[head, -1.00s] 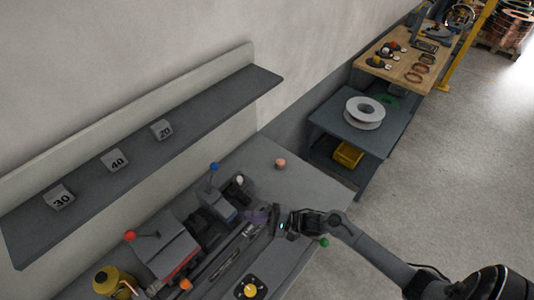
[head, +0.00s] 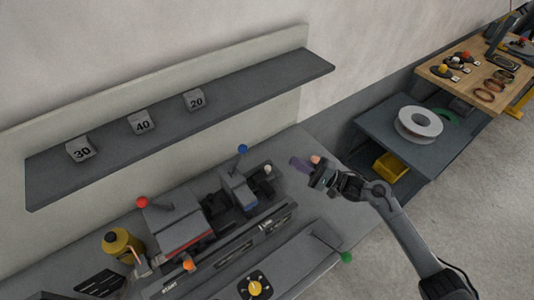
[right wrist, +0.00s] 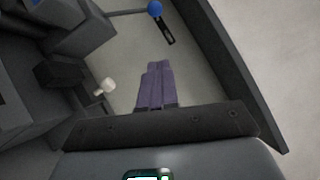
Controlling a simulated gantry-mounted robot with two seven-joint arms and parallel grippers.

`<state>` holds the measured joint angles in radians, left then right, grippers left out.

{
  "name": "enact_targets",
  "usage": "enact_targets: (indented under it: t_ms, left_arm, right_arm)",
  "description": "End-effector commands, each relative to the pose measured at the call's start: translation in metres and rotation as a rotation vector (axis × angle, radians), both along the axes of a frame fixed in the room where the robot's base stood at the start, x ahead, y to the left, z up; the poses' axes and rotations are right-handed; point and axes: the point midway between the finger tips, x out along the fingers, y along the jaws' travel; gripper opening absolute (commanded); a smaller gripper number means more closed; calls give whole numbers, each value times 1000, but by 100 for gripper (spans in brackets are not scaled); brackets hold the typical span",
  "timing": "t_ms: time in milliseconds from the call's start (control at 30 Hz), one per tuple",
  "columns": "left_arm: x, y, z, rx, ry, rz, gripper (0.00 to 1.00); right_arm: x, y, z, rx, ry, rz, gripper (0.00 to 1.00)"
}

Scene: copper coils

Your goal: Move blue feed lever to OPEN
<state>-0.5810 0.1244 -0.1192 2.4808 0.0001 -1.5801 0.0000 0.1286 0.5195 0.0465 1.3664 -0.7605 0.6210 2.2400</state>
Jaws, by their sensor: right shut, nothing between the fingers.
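The blue feed lever's round blue knob (head: 242,149) stands on a thin stem at the back of the grey machine block (head: 238,190). The blue knob (right wrist: 155,8) also shows at the top of the right wrist view, beside a dark slotted plate (right wrist: 166,32). My right gripper (head: 296,162) is to the right of the lever in the head view, apart from it. Its purple fingers (right wrist: 157,72) are shut together and empty, pointing toward the knob with a gap between. No OPEN marking is readable. My left gripper is out of view.
A white knob (head: 267,168) sits between lever and gripper. A peach knob (head: 316,159) is close to my gripper. A red-knobbed lever (head: 142,202) and a yellow bottle (head: 118,243) stand left. The shelf (head: 240,92) overhangs behind.

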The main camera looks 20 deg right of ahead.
Motion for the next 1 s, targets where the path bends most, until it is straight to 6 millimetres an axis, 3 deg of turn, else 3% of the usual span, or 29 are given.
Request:
enact_targets:
  t_ms: [267,667,1000]
  left_arm:
    - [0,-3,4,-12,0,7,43]
    - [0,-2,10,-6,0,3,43]
    - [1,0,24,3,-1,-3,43]
  right_arm:
    - [18,18,7,1,-2,0,0]
    - [69,67,23,2,-2,1,0]
    - [69,101,36,-1,1,0,0]
